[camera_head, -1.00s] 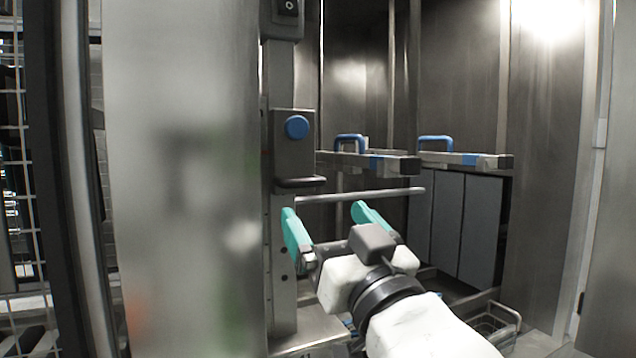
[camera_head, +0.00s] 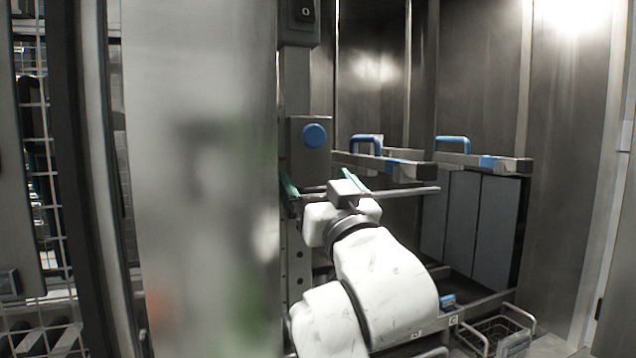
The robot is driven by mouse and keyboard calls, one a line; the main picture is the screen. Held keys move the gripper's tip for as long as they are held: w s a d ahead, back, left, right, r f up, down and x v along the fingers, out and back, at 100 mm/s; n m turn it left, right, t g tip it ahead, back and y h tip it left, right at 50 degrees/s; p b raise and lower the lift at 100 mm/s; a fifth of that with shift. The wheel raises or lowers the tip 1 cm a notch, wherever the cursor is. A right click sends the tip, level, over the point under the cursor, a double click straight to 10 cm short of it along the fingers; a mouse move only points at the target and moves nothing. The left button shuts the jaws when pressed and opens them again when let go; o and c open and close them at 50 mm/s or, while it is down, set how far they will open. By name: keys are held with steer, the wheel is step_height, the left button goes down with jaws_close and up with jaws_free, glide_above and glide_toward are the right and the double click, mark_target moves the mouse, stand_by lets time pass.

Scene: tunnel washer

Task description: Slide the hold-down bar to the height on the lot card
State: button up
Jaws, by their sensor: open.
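A grey carriage block (camera_head: 308,160) with a round blue knob (camera_head: 314,136) sits on an upright metal post (camera_head: 299,262) with holes in it. A thin horizontal rod (camera_head: 415,191), which looks like the hold-down bar, runs right at the height just below the block. My gripper (camera_head: 320,182) is open, its two teal fingers spread near the block's lower edge, one at the left and one at the right. The dark ledge under the block is now hidden by my gripper, so contact cannot be told. No lot card can be made out.
Two grey bars with blue handles (camera_head: 366,139) (camera_head: 453,139) and black ends stand out behind the rod. A switch box (camera_head: 300,20) tops the post. A wire basket (camera_head: 497,333) is low right. A large blurred metal panel (camera_head: 200,180) blocks the left.

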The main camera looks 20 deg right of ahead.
steer(key=c, duration=1.2)
steer(key=shift+f, duration=0.4)
steer(key=shift+c, duration=0.3)
steer(key=f+b, duration=0.6)
steer(key=f, duration=0.4)
steer(key=f+b, duration=0.7)
steer(key=f, duration=0.3)
steer(key=shift+d+f, duration=0.2)
steer(key=shift+f, duration=0.1)
steer(key=o, duration=1.3)
steer(key=shift+r, duration=0.1)
steer(key=shift+c, duration=0.2)
steer(key=shift+a, duration=0.1)
